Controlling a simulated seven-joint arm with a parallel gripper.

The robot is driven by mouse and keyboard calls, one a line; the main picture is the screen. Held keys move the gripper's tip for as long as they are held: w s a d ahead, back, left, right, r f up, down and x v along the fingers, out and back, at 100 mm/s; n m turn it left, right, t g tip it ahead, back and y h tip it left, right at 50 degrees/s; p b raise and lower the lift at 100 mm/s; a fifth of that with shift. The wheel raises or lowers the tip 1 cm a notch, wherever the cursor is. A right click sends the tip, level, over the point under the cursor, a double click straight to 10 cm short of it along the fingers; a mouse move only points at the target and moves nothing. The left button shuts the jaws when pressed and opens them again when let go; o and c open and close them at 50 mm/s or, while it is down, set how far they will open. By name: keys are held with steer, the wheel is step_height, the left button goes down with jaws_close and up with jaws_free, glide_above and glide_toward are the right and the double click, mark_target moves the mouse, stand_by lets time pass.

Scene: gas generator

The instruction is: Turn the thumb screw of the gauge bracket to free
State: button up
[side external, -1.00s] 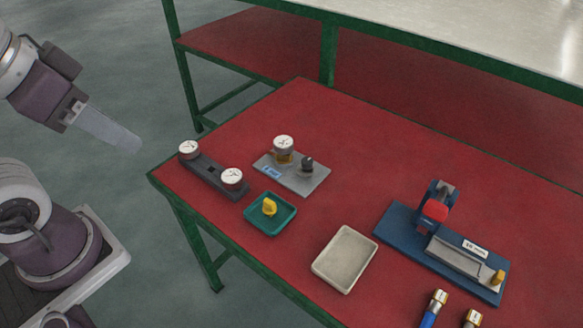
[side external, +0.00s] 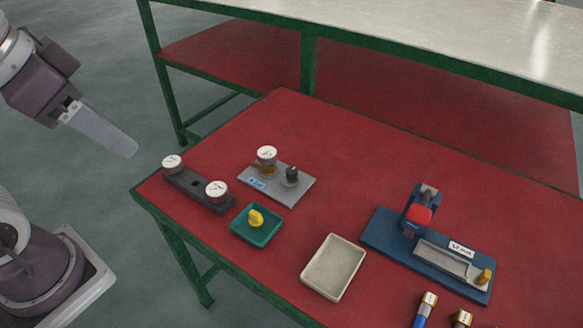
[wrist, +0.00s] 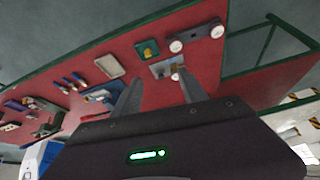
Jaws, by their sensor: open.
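A grey plate (side external: 278,185) with a blue label lies on the red table and carries a round white-faced gauge (side external: 267,155) on a brass-coloured fitting. A dark knob (side external: 291,174), apparently the thumb screw, stands upright on the plate to the gauge's right. I cannot read its setting. My gripper (side external: 127,148) is open and empty, in the air left of the table and well away from the plate. In the wrist view the plate (wrist: 160,69) shows beyond and between my open fingers (wrist: 159,78); the knob is too small there to make out clearly.
A dark bar (side external: 196,187) with two gauges lies left of the plate. A green tray (side external: 240,233) holds a yellow piece (side external: 256,218). A blue-based fixture (side external: 385,238) and hose ends (side external: 426,306) lie to the right.

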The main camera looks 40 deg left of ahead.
steer(key=w+d+r+m+g, duration=0.1)
steer(key=w+m, duration=0.4)
steer(key=w, duration=0.6)
steer(key=m+g, duration=0.4)
steer(key=m, duration=1)
glide_above(292, 170)
step_height(292, 170, down, 24)
steer(key=shift+f, duration=0.1)
step_height(292, 170, down, 6)
steer(key=shift+r, duration=0.15)
steer(key=shift+f, duration=0.55)
jaws_close()
